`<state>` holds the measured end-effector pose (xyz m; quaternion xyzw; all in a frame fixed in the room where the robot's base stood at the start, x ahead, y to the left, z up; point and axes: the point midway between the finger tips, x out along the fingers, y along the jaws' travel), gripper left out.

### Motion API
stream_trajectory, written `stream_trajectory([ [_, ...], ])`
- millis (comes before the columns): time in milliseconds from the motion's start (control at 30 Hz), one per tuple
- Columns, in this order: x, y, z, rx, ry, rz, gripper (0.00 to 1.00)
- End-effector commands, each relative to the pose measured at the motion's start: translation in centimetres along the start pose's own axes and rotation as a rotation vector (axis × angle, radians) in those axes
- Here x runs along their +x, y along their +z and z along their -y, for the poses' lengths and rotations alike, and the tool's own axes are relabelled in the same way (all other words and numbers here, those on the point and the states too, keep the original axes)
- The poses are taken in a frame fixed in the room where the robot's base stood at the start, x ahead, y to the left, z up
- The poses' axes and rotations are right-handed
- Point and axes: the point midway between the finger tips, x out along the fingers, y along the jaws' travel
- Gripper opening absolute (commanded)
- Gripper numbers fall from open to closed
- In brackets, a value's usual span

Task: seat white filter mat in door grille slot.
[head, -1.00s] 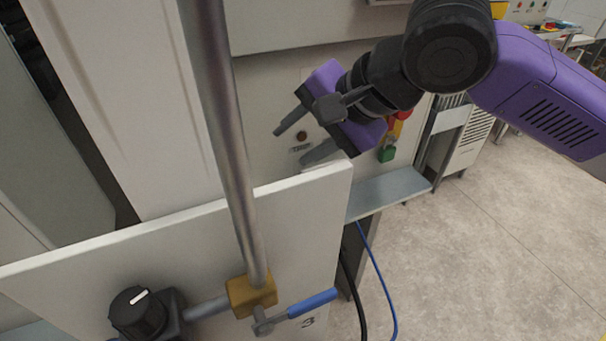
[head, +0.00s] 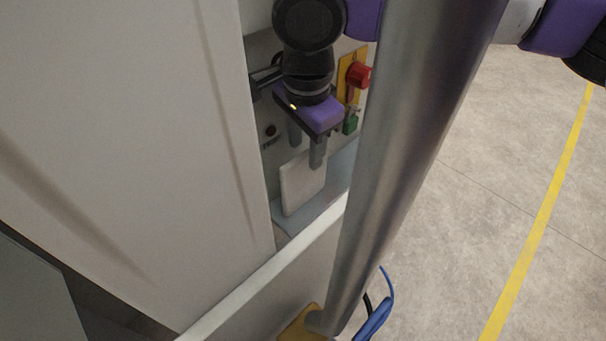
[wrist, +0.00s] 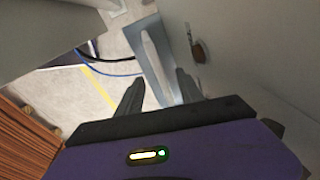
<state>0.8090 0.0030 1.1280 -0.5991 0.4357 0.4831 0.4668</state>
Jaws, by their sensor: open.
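A white flat pad with rounded corners (head: 302,184), likely the filter mat, stands roughly upright and a little tilted by the machine wall in the head view. My gripper (head: 306,156) is open and points down just above it. One finger overlaps the pad's top edge in the picture; I cannot tell whether they touch. I cannot make out the door grille slot.
A blue-grey ledge (head: 297,216) runs below the pad. A red knob (head: 359,75) and a green part (head: 351,123) sit beside my gripper. A thick metal pole (head: 410,130) and a white panel edge (head: 265,281) stand in front. Open floor (head: 500,170) lies right.

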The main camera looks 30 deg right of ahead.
Motion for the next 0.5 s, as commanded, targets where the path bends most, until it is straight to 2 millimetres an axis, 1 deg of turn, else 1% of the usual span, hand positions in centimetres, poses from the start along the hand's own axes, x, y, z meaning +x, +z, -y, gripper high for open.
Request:
stream_trajectory([
  [100, 1.5, -0.2, 0.1, 0.0, 0.001, -0.001, 0.44],
  [200, 2.6, -0.2, 0.1, 0.001, 0.0, -0.001, 0.44],
  [300, 3.1, -0.2, 0.1, 0.001, -0.002, 0.0, 0.44],
  [500, 3.2, -0.1, 0.1, 0.0, -0.002, 0.001, 0.44],
])
